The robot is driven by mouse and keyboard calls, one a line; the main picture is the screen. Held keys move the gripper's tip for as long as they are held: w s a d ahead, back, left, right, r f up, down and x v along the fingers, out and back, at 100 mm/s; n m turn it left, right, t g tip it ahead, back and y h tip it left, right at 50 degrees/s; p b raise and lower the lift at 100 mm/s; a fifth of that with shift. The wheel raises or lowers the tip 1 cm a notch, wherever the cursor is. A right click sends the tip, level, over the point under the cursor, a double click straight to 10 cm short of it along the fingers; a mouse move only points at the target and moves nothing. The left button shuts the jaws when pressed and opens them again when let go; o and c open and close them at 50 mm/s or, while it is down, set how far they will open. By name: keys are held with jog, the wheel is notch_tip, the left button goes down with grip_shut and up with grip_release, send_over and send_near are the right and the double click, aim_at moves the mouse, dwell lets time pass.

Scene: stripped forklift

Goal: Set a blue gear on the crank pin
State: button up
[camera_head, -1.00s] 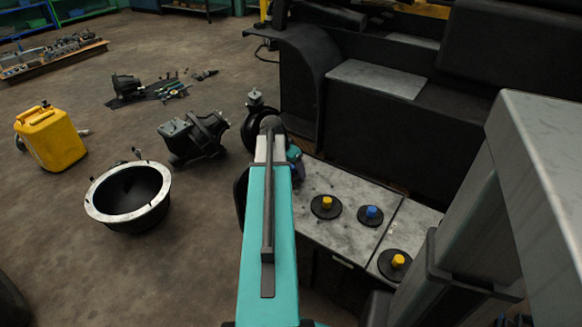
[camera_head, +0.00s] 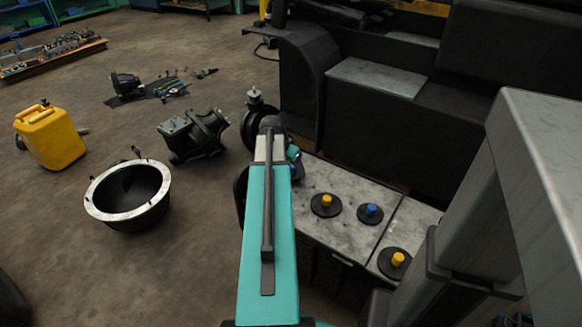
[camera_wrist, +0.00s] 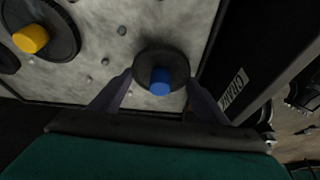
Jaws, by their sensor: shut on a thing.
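In the wrist view, a blue gear (camera_wrist: 160,80), a dark disc with a blue hub, sits between my fingertips. My gripper (camera_wrist: 160,88) is shut on it. The gear shows against a speckled grey plate (camera_wrist: 127,45); I cannot tell whether it touches it. A label reading CRANK (camera_wrist: 233,88) is to the right of the gear on a dark surface. I cannot make out the crank pin. In the head view, another blue-hubbed gear (camera_head: 370,212) lies on the grey top (camera_head: 310,180), and my arm mostly hides the gripper.
The black forklift body (camera_head: 400,130) stands behind. A bowl-shaped housing (camera_head: 128,196), a dark casting (camera_head: 192,136) and a yellow can (camera_head: 50,137) stand on the floor at left.

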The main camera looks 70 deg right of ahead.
jog(key=shift+f+b, duration=0.35)
jog(key=shift+f, duration=0.5)
dwell(0.4)
jog(key=o, duration=1.1)
jog(key=shift+c, duration=0.2)
jog(key=p+v, duration=0.2)
jog(key=v, duration=1.1)
jog(key=shift+r, duration=0.4)
jog(key=shift+s+a, duration=0.1)
jog(key=shift+a, duration=0.05)
